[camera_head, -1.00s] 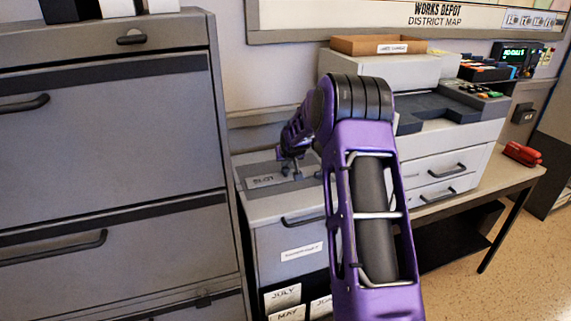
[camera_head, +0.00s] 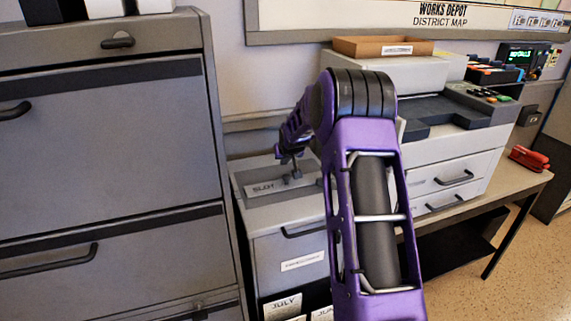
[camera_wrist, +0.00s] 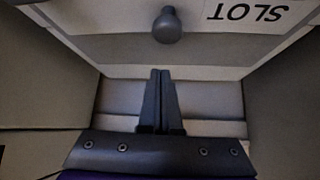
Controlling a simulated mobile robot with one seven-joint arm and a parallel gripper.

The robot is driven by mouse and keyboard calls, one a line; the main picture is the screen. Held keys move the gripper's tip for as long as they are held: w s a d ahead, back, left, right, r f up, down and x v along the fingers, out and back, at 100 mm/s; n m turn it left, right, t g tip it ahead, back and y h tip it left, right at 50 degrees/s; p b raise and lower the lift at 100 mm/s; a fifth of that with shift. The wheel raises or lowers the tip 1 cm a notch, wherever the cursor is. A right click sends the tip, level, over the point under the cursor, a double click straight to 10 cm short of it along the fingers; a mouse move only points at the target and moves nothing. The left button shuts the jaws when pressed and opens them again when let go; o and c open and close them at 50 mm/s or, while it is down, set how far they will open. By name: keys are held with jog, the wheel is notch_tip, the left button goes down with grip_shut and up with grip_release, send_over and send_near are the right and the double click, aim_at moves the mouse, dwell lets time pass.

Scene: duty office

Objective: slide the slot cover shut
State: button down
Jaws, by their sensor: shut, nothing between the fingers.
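The slot cover (camera_head: 262,189) is a grey plate marked "SLOT" on top of the low grey cabinet (camera_head: 283,220). In the wrist view the cover (camera_wrist: 220,45) lies at the top of the picture, its label upside down. Its dark round knob (camera_wrist: 167,25) stands near the cover's edge. My gripper (camera_wrist: 161,72) is shut and empty, its fingertips apart from the knob in the picture. In the head view my gripper (camera_head: 291,167) is small and partly hidden by my arm, close to the cover. I cannot tell whether it touches the cover.
A tall grey filing cabinet (camera_head: 110,160) stands close on the left. A white office machine (camera_head: 450,140) is behind my arm on the right, with a wooden tray (camera_head: 380,46) on top. A red stapler (camera_head: 530,158) lies on the table.

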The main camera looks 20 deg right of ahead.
jog(key=v, duration=0.9)
jog(key=shift+s, duration=0.25)
